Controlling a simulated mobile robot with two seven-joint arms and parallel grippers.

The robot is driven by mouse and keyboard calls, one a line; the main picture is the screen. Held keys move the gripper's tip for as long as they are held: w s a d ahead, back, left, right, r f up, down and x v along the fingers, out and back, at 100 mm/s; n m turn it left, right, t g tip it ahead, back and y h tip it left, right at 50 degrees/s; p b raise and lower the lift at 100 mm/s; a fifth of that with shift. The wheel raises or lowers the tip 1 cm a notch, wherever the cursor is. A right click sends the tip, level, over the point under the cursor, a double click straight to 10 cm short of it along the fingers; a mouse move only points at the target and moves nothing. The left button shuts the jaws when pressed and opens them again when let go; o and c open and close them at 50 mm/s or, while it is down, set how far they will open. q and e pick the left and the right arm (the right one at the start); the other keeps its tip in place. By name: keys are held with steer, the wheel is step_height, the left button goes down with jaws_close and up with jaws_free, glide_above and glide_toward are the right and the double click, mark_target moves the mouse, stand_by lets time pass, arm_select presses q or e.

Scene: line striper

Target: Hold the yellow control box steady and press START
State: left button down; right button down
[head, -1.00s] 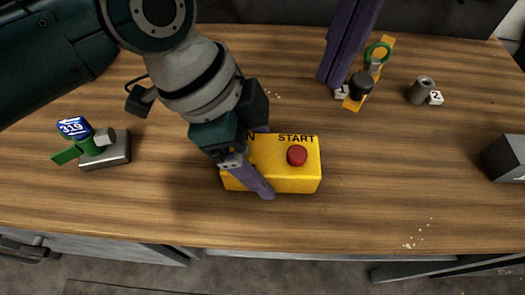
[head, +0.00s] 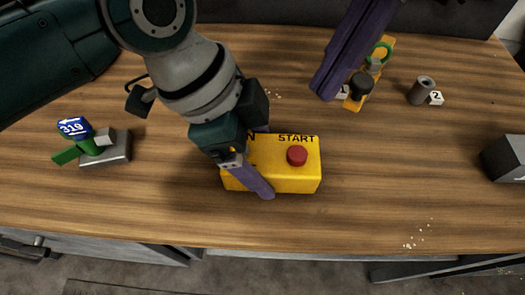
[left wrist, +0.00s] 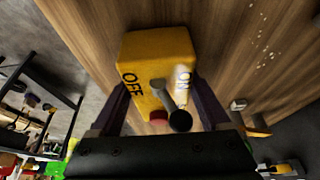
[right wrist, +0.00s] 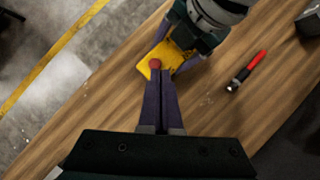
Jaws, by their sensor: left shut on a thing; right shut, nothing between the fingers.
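The yellow control box (head: 290,179) lies on the wooden bench, with START printed beside its red button (head: 297,156). My left gripper (head: 264,162) is shut across the box, one finger on its near side and one on its far side. In the left wrist view the box (left wrist: 155,48) sits between both fingers, showing OFF, ON and a toggle lever (left wrist: 168,96). In the head view my left gripper covers the lever. My right gripper (head: 322,92) is shut and empty, above the bench behind and right of the box, apart from the button.
A dark grey block (head: 505,157) is at right. Bench right of the box is clear.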

steer(key=w+a+r+m+t+y, duration=0.3)
steer(key=a+r+m+t+y, duration=0.25)
steer(key=a+m+y, duration=0.35)
step_height(320, 180, up, 7)
steer(key=w+a+m+t+y, duration=0.1)
steer(key=w+m+t+y, duration=0.15)
steer(key=t, duration=0.25)
steer(key=m+h, duration=1.1)
steer(key=m, duration=0.6)
glide_above(301, 167)
step_height(301, 167, down, 9)
steer(key=shift+n+t, duration=0.25)
steer(key=shift+f, duration=4.6)
steer(key=shift+f, duration=0.15)
